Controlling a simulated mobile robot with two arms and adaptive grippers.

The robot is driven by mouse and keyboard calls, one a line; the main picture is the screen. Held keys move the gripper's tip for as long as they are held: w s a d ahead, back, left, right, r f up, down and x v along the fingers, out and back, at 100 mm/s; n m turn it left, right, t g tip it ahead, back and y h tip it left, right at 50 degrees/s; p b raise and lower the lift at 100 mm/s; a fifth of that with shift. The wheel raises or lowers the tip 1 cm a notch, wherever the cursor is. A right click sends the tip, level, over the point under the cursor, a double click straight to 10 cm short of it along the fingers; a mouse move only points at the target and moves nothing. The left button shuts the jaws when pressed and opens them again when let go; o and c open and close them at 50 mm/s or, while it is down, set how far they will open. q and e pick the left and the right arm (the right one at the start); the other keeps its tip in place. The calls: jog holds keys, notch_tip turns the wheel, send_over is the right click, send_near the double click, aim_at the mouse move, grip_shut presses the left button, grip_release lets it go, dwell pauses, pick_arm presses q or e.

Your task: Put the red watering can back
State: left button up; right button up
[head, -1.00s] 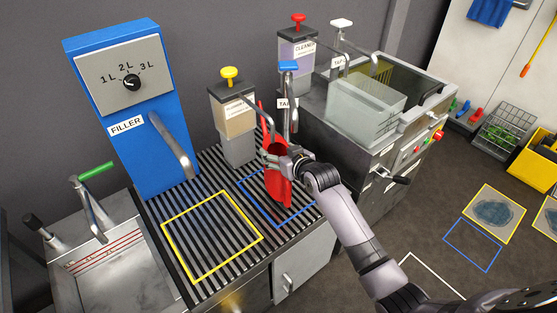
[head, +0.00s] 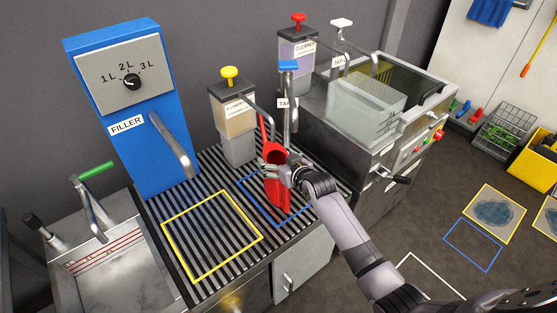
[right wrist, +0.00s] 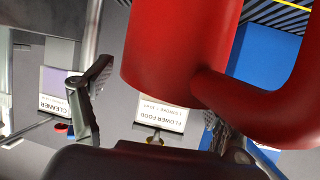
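The red watering can (head: 273,189) stands on the slatted grate, over the blue outlined square (head: 247,190), below the blue-topped tap (head: 289,82). My right gripper (head: 270,168) is at the can's upper part in the head view. In the right wrist view the can (right wrist: 170,50) fills the top, with its curved red handle or spout at the right. There the right gripper's fingers (right wrist: 150,115) are spread apart. The left finger is clear of the can; the other is partly hidden behind the red curved part. My left gripper is not in view.
A yellow outlined square (head: 212,237) on the grate is empty. The flower food dispenser (head: 236,120) stands close behind the can, and the blue filler (head: 130,115) is at left. Floor squares, including a blue one (head: 473,245), lie far right.

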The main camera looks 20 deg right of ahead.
jog(key=shift+o, duration=0.2)
jog(key=p+v, duration=0.1)
jog(key=v, duration=1.1)
